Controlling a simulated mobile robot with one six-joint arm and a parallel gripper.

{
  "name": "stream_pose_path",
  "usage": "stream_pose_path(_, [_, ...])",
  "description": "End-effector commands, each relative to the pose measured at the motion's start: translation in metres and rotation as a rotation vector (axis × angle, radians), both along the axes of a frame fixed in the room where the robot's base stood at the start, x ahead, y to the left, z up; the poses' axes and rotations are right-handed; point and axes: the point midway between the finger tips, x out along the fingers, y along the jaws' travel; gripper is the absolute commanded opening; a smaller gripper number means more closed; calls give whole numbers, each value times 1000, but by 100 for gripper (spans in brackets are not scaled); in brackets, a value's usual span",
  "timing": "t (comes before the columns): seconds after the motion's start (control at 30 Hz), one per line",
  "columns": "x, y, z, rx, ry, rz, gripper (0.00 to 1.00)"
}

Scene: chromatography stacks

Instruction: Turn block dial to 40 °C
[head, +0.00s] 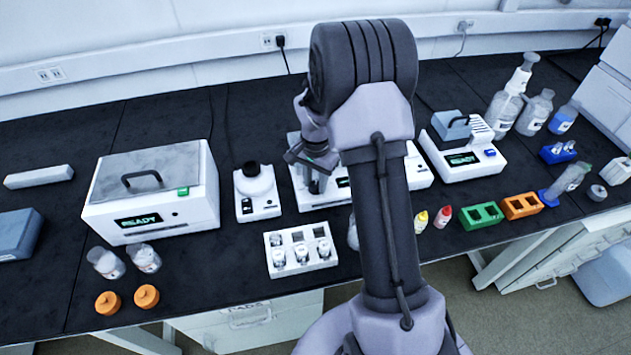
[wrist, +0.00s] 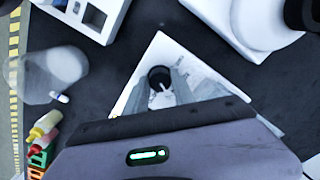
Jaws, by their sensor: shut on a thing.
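The block dial (wrist: 159,75) is a round black knob with a pale pointer mark, on the white sloped face of an instrument (wrist: 150,52) in the wrist view. My gripper (wrist: 162,88) is shut on the dial, with one grey finger on each side of it. The dial's scale and the temperature set cannot be read. In the head view my gripper (head: 317,180) is low over a white instrument (head: 322,197) in the middle of the bench; my arm covers part of this instrument and the dial cannot be made out there.
A white vial rack (head: 300,262) stands in front of the instrument, and a small white device with a black top (head: 257,190) stands to its left. A large white READY unit (head: 155,190) is farther left. Another READY unit (head: 462,150) and bottles stand right.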

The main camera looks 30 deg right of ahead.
Motion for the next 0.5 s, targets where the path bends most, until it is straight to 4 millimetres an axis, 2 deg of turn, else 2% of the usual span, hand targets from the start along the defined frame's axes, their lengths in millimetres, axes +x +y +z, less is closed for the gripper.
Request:
stream_pose_path(0.23, [0,0,1,0,-1,1,0])
stream_pose_path(0.27, [0,0,1,0,-1,1,32])
stream_pose_path(0.3, [0,0,1,0,-1,1,40])
stream_pose_path(0.37, [0,0,0,0,-1,1,52])
stream_pose_path(0.5, [0,0,0,1,-1,1,52])
